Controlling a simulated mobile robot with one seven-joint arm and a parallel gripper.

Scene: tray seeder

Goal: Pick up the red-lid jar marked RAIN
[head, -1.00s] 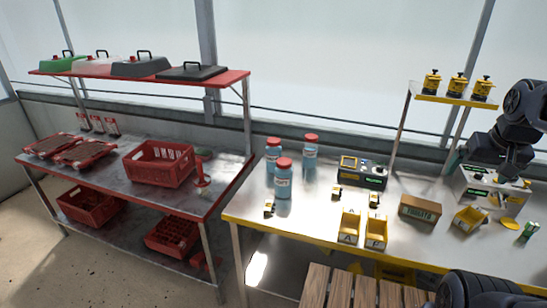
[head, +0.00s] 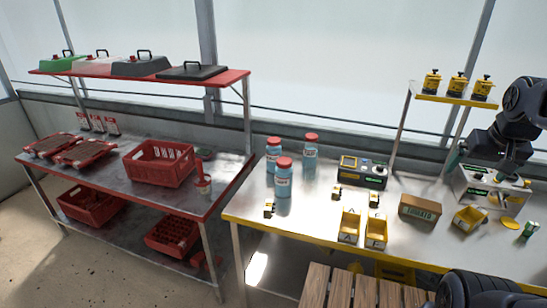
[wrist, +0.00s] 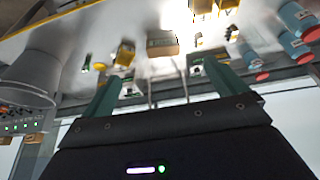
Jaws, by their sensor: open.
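Three blue jars with red lids stand upright at the left end of the steel bench: a back-left jar (head: 273,156), a back-right jar (head: 311,152) and a front jar (head: 284,180). Each has a pale label, but the words are too small to read, so I cannot tell which is RAIN. The jars also show upside down at the right of the wrist view, one of them nearest the fingers (wrist: 248,56). My gripper (wrist: 165,80) is open and empty, its teal fingers apart. It is over the bench's right part, well away from the jars.
A black and yellow device (head: 362,172) stands right of the jars. Yellow bins (head: 349,228), small yellow-black pieces (head: 269,208) and a cardboard box (head: 420,208) lie on the bench. A shelf (head: 450,99) rises behind. A red-edged table (head: 110,172) with crates stands left.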

